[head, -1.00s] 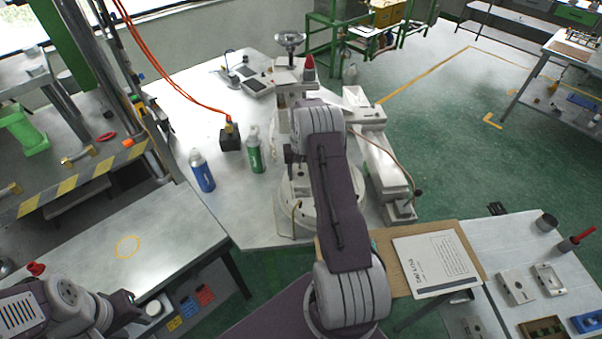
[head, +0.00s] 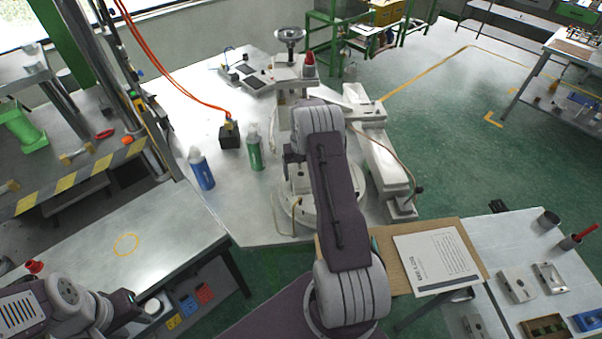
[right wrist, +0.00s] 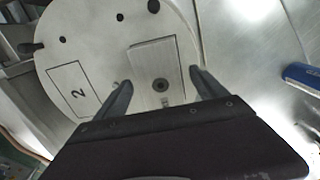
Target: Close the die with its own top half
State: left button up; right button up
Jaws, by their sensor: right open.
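In the right wrist view a flat rectangular metal block (right wrist: 150,58) with a round dark hole lies on a round pale plate (right wrist: 105,30). It looks like a die part, but I cannot tell which half. My right gripper (right wrist: 160,88) is open. Its two fingers stand on either side of the block's near end, and I see no clear contact. In the head view my right arm hides this gripper and most of the round plate. Two other die-like metal blocks (head: 516,286) (head: 551,278) lie apart on the right table.
The plate has an outlined area marked 2 (right wrist: 74,90) and dark knobs. A blue bottle (head: 202,171) and a green bottle (head: 254,150) stand left of the machine. A printed sheet (head: 437,262) lies on a brown board (head: 387,263). The left bench (head: 90,265) is mostly clear.

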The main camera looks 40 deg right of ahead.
aim_at(301, 174)
notch_tip(301, 174, up, 9)
jog(key=b, duration=0.2)
jog(key=shift+b, duration=0.35)
